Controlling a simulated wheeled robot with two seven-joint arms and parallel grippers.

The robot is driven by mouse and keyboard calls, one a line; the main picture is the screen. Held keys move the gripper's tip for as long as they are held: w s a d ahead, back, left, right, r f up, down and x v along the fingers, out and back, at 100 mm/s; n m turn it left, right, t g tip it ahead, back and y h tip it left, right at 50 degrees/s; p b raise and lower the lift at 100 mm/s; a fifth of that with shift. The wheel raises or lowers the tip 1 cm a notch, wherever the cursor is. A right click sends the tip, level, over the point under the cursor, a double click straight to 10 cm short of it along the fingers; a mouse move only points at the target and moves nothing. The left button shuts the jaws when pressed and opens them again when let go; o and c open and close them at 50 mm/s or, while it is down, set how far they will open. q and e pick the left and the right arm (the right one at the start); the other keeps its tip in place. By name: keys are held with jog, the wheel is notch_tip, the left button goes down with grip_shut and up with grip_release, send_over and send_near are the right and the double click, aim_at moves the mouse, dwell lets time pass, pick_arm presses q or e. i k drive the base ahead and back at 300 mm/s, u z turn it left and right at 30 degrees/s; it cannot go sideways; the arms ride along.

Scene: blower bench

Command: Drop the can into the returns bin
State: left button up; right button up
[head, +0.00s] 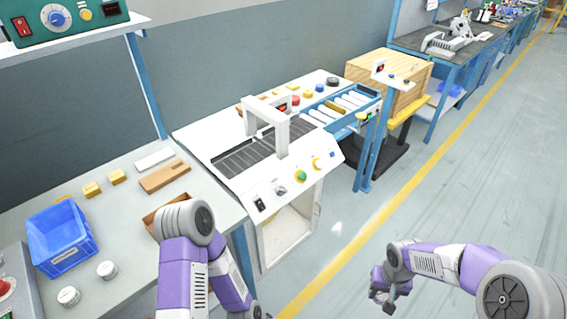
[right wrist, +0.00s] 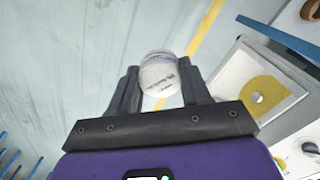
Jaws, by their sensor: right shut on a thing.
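A white can (right wrist: 158,74) with small printed markings is held between the two dark fingers of my right gripper (right wrist: 160,90) in the right wrist view. In the head view the right gripper (head: 383,298) hangs over the open floor at the lower right; the can cannot be made out there. A blue bin (head: 88,262) stands on the bench at the left; I cannot tell whether it is the returns bin. My left arm comes up from the bottom of the head view; its gripper is not visible.
The floor (head: 450,180) at right is clear, crossed by a yellow line.

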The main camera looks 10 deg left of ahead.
aim_at(73, 240)
jog(key=u, duration=1.5)
